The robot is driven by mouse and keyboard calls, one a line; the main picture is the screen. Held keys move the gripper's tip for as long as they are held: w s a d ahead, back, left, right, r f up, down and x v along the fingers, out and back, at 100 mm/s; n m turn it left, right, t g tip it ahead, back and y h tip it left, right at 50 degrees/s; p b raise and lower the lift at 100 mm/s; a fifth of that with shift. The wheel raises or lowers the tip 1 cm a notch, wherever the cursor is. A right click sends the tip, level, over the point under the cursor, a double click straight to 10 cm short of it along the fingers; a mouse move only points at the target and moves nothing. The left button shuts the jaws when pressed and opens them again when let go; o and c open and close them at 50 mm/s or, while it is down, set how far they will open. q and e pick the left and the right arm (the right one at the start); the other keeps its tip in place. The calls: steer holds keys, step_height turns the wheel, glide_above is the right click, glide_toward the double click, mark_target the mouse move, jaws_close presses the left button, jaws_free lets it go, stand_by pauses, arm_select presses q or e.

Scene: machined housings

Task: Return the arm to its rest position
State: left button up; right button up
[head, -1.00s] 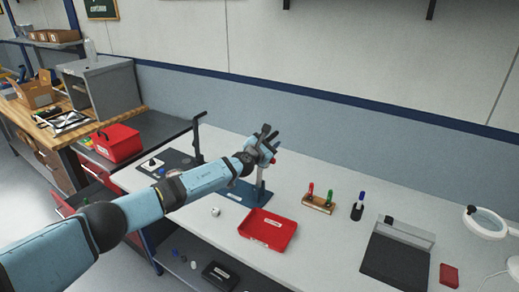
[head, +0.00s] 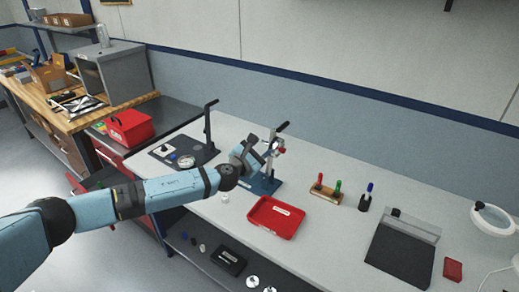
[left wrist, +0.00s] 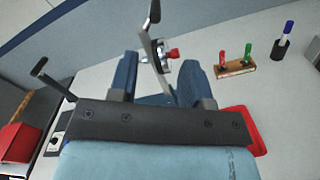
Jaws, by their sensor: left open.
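My left arm comes in from the left in the head view and reaches over the white bench. My left gripper (head: 250,150) is open, its fingers beside the upright of a blue-based press-like fixture (head: 262,186). In the left wrist view the two fingers (left wrist: 158,82) stand apart, with the fixture's metal column and red knob (left wrist: 174,53) showing between and beyond them. I see nothing held. Whether a finger touches the fixture I cannot tell. My right gripper is not in view.
A red tray (head: 277,217) lies in front of the fixture. A black stand (head: 208,130) is to its left. A wooden block with red and green tools (head: 325,192) and a pen holder (head: 364,202) stand to the right. A grey box (head: 113,75) is at back left.

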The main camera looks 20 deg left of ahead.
arm_select(q)
steer(key=s+d+f+n+g, duration=0.2)
steer(key=s+d+f+n, duration=0.3)
steer(key=s+f+n, duration=0.4)
steer(key=s+d+f+n+g, duration=0.2)
steer(key=s+d+f+n, duration=0.2)
steer(key=s+f+n, duration=0.6)
steer(key=s+a+f+n+y, duration=0.1)
steer(key=s+a+f+n, duration=0.1)
steer(key=s+n, duration=0.6)
steer(key=s+a+f+n+g+y, duration=0.1)
steer(key=s+a+f+n, duration=0.1)
steer(key=s+a+n, duration=0.3)
steer(key=s+a+f+n+g+y, duration=0.1)
steer(key=s+a+f+n, duration=0.2)
steer(key=s+n, duration=0.8)
steer(key=shift+s+a+n, duration=0.25)
steer(key=shift+s+n, duration=0.05)
steer(key=shift+s, duration=0.85)
